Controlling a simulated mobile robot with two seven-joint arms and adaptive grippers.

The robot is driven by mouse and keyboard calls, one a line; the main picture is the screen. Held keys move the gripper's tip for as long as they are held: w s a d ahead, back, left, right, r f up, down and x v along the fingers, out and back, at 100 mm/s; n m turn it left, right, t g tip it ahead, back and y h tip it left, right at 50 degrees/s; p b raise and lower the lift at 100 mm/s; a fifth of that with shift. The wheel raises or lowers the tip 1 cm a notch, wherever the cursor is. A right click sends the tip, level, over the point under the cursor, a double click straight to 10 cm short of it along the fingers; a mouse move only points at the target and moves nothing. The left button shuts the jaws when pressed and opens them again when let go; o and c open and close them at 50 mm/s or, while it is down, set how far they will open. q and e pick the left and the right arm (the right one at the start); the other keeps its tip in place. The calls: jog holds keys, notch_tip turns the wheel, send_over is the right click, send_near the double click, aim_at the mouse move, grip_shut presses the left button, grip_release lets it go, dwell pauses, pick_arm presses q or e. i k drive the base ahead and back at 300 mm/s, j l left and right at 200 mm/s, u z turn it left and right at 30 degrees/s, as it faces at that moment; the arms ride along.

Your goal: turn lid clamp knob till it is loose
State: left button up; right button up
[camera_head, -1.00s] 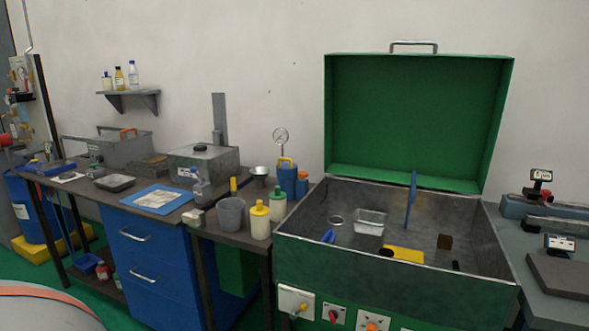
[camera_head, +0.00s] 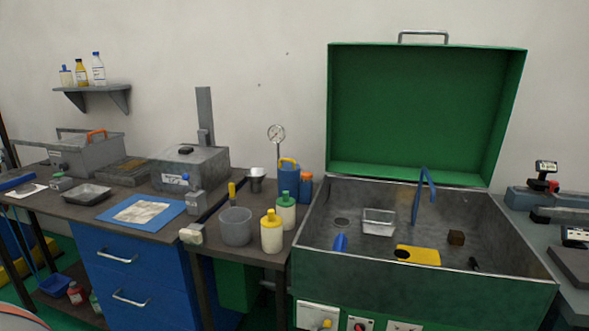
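A grey metal box (camera_head: 190,170) with a flat lid stands on the dark bench at left of centre. A small black knob (camera_head: 186,151) sits on top of its lid; it looks like the clamp knob, but it is too small to tell whether it is tight or loose. A grey upright column (camera_head: 205,115) rises behind the box. A small grey fitting with a knob-like top (camera_head: 194,199) stands at the box's front right. Neither of my grippers is in view.
A green cabinet (camera_head: 425,115) stands open farther right. Floor in front is mostly out of view.

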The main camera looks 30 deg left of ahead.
aim_at(307, 175)
jog(key=j, duration=1.95)
